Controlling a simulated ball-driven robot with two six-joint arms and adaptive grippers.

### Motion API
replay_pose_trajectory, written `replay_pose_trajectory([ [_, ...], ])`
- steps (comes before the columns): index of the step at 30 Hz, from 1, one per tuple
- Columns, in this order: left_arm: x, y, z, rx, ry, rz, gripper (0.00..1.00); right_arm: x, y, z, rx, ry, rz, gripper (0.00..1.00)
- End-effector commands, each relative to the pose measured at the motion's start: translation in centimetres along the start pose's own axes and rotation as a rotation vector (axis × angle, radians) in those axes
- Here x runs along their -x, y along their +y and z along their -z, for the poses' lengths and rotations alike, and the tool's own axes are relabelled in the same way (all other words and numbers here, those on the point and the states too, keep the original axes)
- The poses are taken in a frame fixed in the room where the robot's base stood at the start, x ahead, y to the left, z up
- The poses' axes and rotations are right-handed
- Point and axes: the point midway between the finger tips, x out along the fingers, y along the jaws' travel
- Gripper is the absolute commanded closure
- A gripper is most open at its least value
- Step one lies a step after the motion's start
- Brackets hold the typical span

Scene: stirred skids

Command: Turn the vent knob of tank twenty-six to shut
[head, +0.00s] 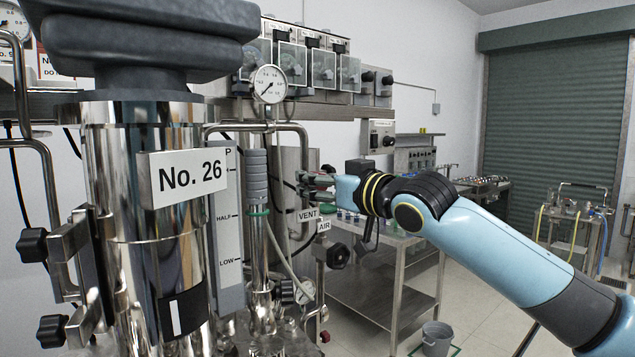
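Tank twenty-six (130,215) is a polished steel vessel at the left, with a "No. 26" plate (188,178). A small "VENT" label (307,215) is on the pipework to its right, with an "AIR" label (324,226) just below. My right gripper (308,184) reaches in from the right and its fingers are just above the VENT label, at the pipework. The vent knob cannot be made out clearly there; the fingers appear to cover it. The finger gap is too small to tell whether they are closed on anything. My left gripper is out of view.
A black knob (337,256) sits below the AIR label. A pressure gauge (269,84) stands above the pipes. Black clamp knobs (33,245) stick out at the tank's left. A steel table (375,290) stands behind, with a grey bucket (437,337) on the floor.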

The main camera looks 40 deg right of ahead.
Motion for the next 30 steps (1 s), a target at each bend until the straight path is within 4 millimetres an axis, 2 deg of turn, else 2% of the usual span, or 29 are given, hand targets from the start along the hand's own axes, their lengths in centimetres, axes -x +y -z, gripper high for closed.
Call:
replay_pose_trajectory([
  [1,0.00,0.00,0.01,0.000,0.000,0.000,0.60,0.01,0.00,0.00,0.000,0.000,0.000,0.74],
  [6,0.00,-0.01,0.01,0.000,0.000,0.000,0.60,0.01,0.00,0.00,0.000,0.000,0.000,0.96],
  [17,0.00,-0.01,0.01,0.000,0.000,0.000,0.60,0.02,0.02,0.00,-0.062,0.000,0.000,0.96],
  [30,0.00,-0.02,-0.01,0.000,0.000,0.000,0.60,0.02,0.13,-0.02,-0.411,0.000,0.000,0.96],
])
